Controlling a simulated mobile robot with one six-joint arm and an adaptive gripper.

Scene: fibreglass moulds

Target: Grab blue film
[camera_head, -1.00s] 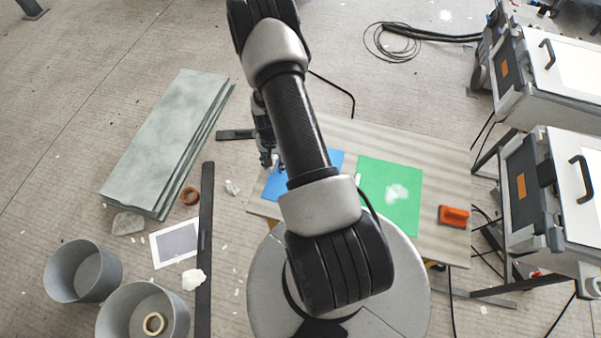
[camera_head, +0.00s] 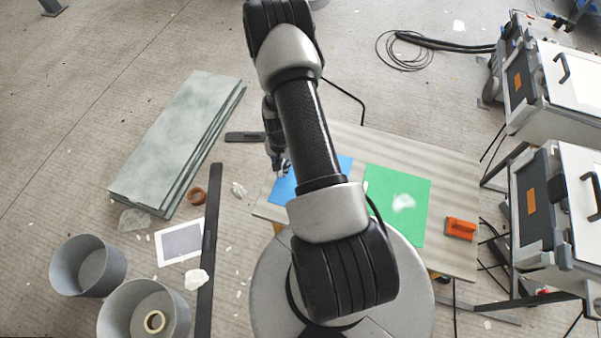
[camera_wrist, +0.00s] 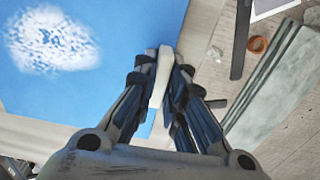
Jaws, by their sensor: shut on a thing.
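The blue film (camera_head: 284,191) lies on the table, partly hidden behind my arm in the head view. In the wrist view the blue film (camera_wrist: 120,25) fills the upper left and has a mottled white patch. My gripper (camera_head: 281,168) is at the film's far left edge. In the wrist view my gripper (camera_wrist: 163,72) is shut on a narrow white piece (camera_wrist: 159,80) at the film's edge. I cannot tell how this piece is joined to the film. The film looks flat.
A green sheet (camera_head: 383,208) with a white patch and an orange tool (camera_head: 461,228) lie on the table (camera_head: 455,190). Grey-green slabs (camera_head: 180,135) and grey buckets (camera_head: 87,270) stand on the floor at left. White-topped machines (camera_head: 545,190) stand at right.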

